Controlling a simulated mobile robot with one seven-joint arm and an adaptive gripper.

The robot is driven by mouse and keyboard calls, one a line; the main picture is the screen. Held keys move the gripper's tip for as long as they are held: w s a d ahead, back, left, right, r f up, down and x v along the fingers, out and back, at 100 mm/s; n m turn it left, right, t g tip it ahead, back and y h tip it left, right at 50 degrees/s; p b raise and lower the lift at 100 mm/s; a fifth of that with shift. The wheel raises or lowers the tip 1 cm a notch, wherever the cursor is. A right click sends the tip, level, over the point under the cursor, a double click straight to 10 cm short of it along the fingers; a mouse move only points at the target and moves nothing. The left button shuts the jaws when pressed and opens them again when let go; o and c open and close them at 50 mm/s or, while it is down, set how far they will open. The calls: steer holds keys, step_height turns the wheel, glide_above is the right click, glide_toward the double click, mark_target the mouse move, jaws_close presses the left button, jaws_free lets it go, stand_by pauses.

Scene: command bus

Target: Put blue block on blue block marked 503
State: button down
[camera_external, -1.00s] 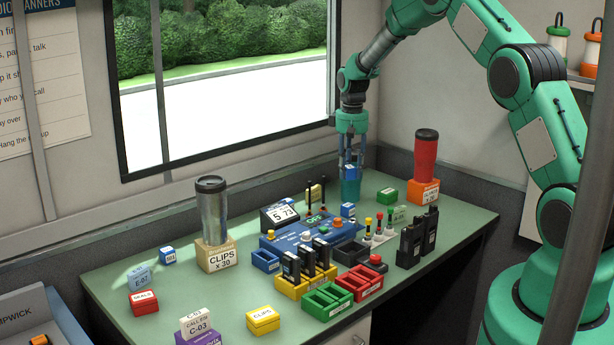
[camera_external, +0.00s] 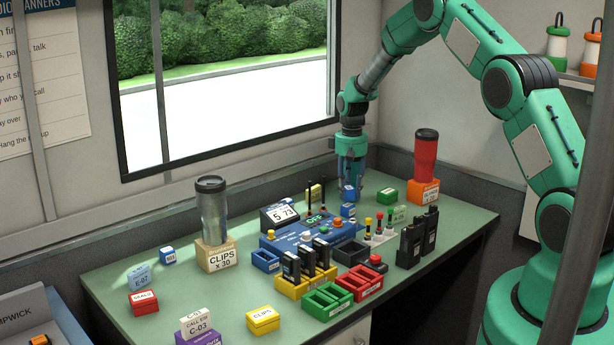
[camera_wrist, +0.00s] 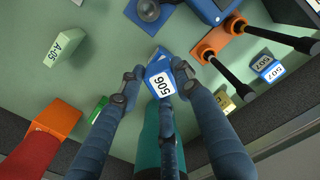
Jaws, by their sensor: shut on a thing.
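My gripper (camera_external: 349,194) is shut on a blue block and points down over the back of the green desk. In the wrist view, this blue block (camera_wrist: 161,82) sits between the fingertips, with a white label that seems to read 506. In the outside view the fingers largely hide it. Another small blue block (camera_external: 348,210) stands on the desk just under the fingertips; its label is too small to read. I cannot tell whether the two blocks touch. A further blue block (camera_external: 168,255) stands at the left; its number is unclear. In the wrist view, a blue block labelled 507 (camera_wrist: 269,67) stands right.
The red tumbler (camera_external: 426,157) on an orange box (camera_external: 423,191) and a green block (camera_external: 388,196) stand right of my gripper. A blue console (camera_external: 305,238) with levers is close on the left. The window wall is behind.

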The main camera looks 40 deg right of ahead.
mark_target(350, 188)
steer(key=shift+f, duration=0.85)
steer(key=shift+f, duration=0.15)
steer(key=c, duration=1.2)
jaws_free()
step_height(350, 188, up, 12)
steer(key=shift+r+p, duration=0.15)
steer(key=shift+p, duration=0.55)
